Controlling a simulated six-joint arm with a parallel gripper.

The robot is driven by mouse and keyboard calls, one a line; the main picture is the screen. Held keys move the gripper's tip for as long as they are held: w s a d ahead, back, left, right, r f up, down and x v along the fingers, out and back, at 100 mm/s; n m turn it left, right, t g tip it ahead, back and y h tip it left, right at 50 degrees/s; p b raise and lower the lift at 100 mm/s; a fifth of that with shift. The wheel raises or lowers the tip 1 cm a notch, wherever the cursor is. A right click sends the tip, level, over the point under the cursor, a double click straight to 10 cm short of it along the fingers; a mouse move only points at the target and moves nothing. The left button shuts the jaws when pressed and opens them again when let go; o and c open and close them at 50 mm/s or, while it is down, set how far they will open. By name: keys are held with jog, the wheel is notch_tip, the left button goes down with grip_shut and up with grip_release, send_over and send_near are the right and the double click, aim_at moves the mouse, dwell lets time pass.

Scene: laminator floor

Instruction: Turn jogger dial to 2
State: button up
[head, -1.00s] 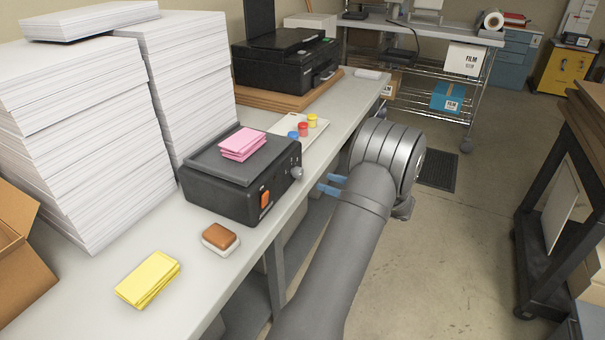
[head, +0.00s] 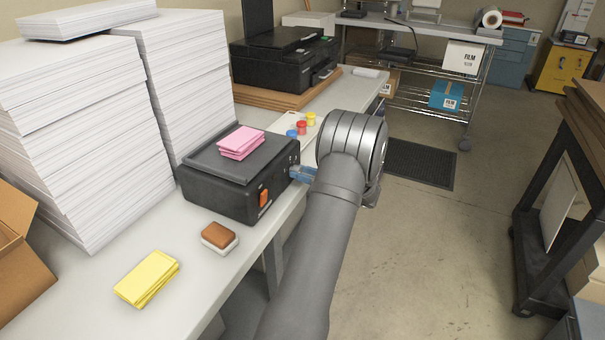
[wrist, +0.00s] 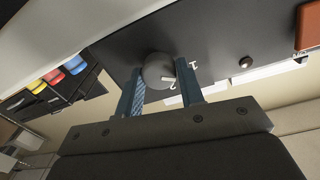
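The jogger (head: 222,192) is a black box on the bench, with an orange switch (head: 263,198) on its front. Its round grey dial (wrist: 157,71) shows in the wrist view, with a white mark on its lower right edge. Small white markings (wrist: 194,65) are printed on the panel beside it; I cannot read them surely. My gripper (wrist: 160,82) is at the panel, its two blue fingers open on either side of the dial. I cannot tell whether they touch it. In the head view my gripper (head: 299,173) hides the dial.
A pink pad (head: 241,143) lies on the jogger. Yellow paper (head: 147,278) and a brown-and-white block (head: 219,237) lie in front. Tall paper stacks (head: 85,130) stand behind.

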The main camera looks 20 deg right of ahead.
jog(key=c, duration=0.4)
jog(key=shift+m, duration=0.4)
jog(key=m, duration=1)
jog(key=shift+d+m+g, duration=0.15)
jog(key=shift+m+g, duration=0.15)
jog(key=shift+m, duration=0.1)
jog(key=o, duration=1)
